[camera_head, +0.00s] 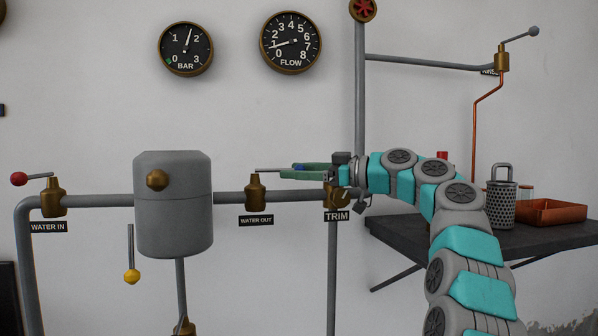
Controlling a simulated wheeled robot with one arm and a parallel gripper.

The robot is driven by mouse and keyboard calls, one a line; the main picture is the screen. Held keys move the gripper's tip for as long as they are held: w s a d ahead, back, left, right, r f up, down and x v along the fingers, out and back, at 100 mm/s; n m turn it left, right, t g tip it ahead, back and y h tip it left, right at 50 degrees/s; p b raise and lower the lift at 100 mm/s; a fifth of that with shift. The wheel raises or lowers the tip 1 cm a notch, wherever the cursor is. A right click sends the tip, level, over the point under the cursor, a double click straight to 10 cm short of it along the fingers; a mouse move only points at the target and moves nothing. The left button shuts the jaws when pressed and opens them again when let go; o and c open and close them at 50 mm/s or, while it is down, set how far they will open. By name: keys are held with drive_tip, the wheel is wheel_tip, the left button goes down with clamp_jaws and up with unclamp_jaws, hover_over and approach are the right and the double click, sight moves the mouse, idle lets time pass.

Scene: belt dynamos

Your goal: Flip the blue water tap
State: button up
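The water tap labelled WATER OUT is a brass valve (255,190) on the grey horizontal pipe. Its thin grey lever (272,170) points right, roughly level, and runs to my gripper. My gripper (288,172) has green fingers and reaches in from the right, at the lever's right end. I see no blue knob; the lever's end is hidden at the fingers. I cannot tell whether the fingers are closed on it.
The WATER IN valve (53,197) has a red-knobbed lever at left. A grey tank (173,205) stands between the valves, with a yellow-knobbed lever (131,265) hanging beside it. The TRIM fitting (335,200) is just below my gripper. A dark shelf (420,235) stands right.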

clamp_jaws()
idle(0.3)
idle(0.9)
